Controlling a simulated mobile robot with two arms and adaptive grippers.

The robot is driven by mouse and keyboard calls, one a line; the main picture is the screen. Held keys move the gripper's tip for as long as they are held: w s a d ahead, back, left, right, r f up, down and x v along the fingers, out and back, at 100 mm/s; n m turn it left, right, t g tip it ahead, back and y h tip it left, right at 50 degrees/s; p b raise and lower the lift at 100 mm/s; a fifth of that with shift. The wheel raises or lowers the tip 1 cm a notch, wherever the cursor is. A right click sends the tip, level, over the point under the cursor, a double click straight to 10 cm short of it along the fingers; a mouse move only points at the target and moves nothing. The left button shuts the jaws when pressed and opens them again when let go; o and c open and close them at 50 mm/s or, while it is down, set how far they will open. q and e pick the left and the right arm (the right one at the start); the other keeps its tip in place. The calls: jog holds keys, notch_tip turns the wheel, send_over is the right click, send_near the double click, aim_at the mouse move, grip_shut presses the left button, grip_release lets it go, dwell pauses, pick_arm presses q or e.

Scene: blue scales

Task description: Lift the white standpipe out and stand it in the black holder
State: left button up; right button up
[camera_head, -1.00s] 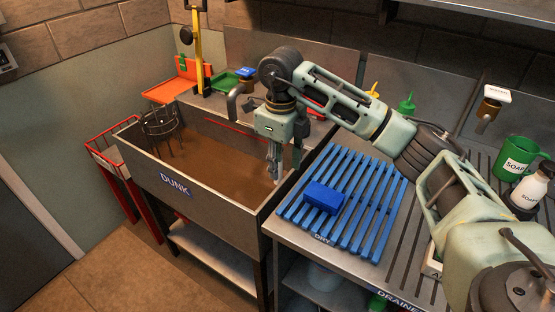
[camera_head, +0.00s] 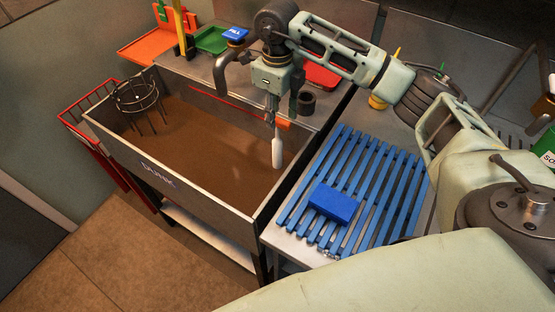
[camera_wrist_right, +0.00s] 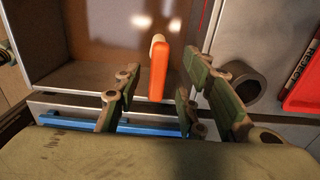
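The white standpipe (camera_head: 277,150) is roughly upright at the right end of the dunk sink (camera_head: 218,187). Its orange part (camera_head: 284,124) is at its upper end. I cannot tell whether its lower end is under the brown liquid. My right gripper (camera_head: 283,117) is right over it, pointing down. In the right wrist view the orange part (camera_wrist_right: 158,75) lies between my spread fingers (camera_wrist_right: 160,72), with gaps on both sides. The black holder (camera_head: 306,103) is an open dark cylinder on the back ledge; it also shows in the right wrist view (camera_wrist_right: 240,85). My left gripper is not in view.
A wire basket (camera_head: 137,97) sits in the sink's far left. A grey tap (camera_head: 222,72) arches behind my gripper. A red tray (camera_head: 322,75) lies beyond the holder. Blue slats (camera_head: 385,195) with a blue block (camera_head: 334,203) are at the right.

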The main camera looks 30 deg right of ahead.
aim_at(277, 118)
notch_tip(277, 118, down, 4)
jog(key=shift+s+r+p, duration=0.15)
jog(key=shift+r+p, duration=0.1)
jog(key=shift+p, duration=0.15)
jog(key=shift+f, duration=0.15)
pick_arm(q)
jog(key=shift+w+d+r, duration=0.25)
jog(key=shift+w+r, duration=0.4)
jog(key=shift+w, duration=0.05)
pick_arm(e)
jog(key=shift+a, duration=0.1)
grip_shut()
